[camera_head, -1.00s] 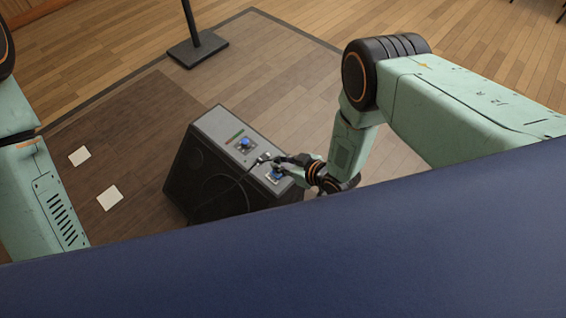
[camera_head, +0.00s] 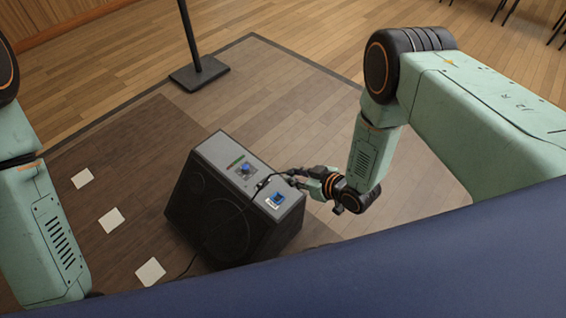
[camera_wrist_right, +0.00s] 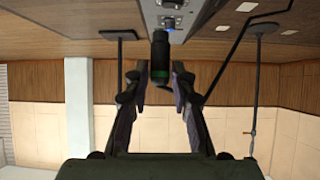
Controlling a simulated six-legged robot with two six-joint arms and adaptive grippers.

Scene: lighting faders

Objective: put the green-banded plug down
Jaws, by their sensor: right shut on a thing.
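In the head view my right gripper (camera_head: 292,177) is at the right edge of the black speaker-like box (camera_head: 222,152); the plug is too small to make out there. A blue socket-like part (camera_head: 278,197) and another blue part (camera_head: 246,169) sit on the grey top. My left gripper is out of view; only its arm shows.
A dark cable (camera_head: 258,188) runs across the box top. White sheets (camera_head: 110,220) lie on the floor to the left. A black stand base (camera_head: 199,73) stands behind the box. Open floor lies behind and right of the box.

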